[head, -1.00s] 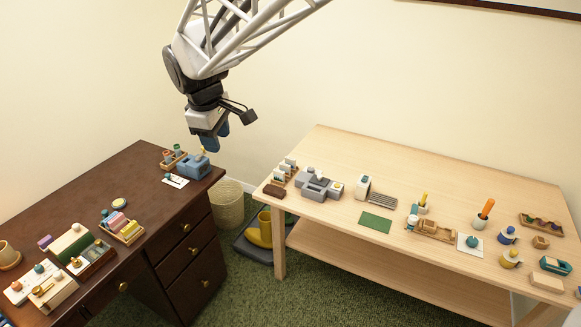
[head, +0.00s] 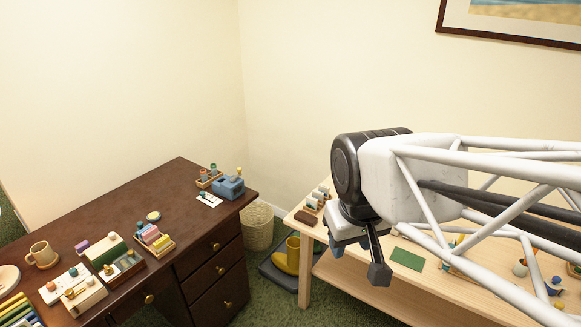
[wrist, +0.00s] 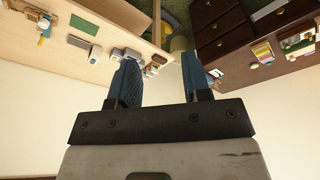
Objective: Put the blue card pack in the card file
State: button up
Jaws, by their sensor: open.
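My gripper (head: 338,248) hangs in front of the left end of the light wooden table in the head view. In the wrist view its blue fingers (wrist: 160,78) stand apart with nothing between them. A small wooden tray (head: 168,248) on the dark desk holds upright pink, yellow and bluish blocks; it also shows at the right of the wrist view (wrist: 262,60). A wooden rack with pale upright pieces (head: 318,197) stands on the light table, beside my gripper. I cannot tell which of these is the card file. I cannot single out the blue card pack for sure.
The dark desk (head: 120,205) also carries a blue device (head: 229,187), a mug (head: 43,254) and a green-topped box (head: 104,250). My arm hides much of the table.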

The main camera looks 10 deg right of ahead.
jog(key=shift+s+d+f+m, duration=0.15)
jog(key=shift+s+f+m, duration=0.05)
jog(key=shift+s, duration=0.35)
jog(key=shift+s+d+f+m, duration=0.1)
jog(key=shift+s+f+m, duration=0.15)
jog(key=shift+s, duration=0.25)
jog(key=shift+s+d+f+m, duration=0.15)
jog(key=shift+s+f, duration=0.05)
jog(key=shift+s, duration=0.35)
